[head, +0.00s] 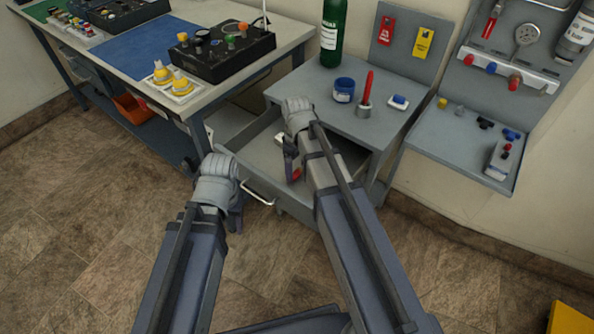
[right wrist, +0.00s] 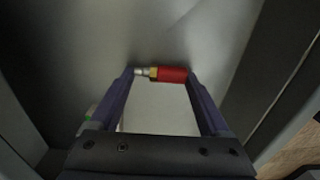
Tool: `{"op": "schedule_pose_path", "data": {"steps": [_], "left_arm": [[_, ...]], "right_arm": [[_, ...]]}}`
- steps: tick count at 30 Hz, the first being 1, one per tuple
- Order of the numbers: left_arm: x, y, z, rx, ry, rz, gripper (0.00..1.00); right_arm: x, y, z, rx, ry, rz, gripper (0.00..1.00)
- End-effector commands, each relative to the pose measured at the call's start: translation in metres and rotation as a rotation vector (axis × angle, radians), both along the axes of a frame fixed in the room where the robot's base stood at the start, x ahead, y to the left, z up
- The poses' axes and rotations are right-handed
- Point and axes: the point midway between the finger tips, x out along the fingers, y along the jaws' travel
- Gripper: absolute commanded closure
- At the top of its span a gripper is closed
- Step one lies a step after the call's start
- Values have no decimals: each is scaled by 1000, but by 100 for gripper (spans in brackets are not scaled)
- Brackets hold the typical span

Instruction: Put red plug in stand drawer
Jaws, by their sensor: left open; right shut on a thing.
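The stand drawer (head: 257,152) is pulled out beneath the grey stand top (head: 318,108). My right gripper (head: 292,172) is inside the drawer's outline, partly hidden by its own arm. In the right wrist view, my right gripper (right wrist: 160,75) is shut on the red plug (right wrist: 173,75), which lies crosswise between the fingertips with its metal end to the left. Grey drawer surfaces surround it; I cannot tell whether the plug touches the floor. A bit of red also shows in the head view (head: 296,174). My left gripper (head: 237,218) is open and empty beside the drawer handle (head: 258,196).
A workbench (head: 200,98) stands left, a wall shelf (head: 450,130) right.

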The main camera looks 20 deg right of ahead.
Motion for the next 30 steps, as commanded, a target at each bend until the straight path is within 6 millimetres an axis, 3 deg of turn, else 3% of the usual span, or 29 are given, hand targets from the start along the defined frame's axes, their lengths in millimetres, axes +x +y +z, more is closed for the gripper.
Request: {"op": "schedule_pose_path", "data": {"steps": [8,9,14,23,30], "left_arm": [[0,0,-3,0,0,0,44],[0,0,-2,0,0,0,44],[0,0,-1,0,0,0,44],[0,0,0,0,0,0,44],[0,0,15,0,0,0,44]], "right_arm": [[0,0,-3,0,0,0,75],[0,0,-2,0,0,0,18],[0,0,-1,0,0,0,0],[0,0,0,0,0,0,0],[0,0,15,0,0,0,0]]}}
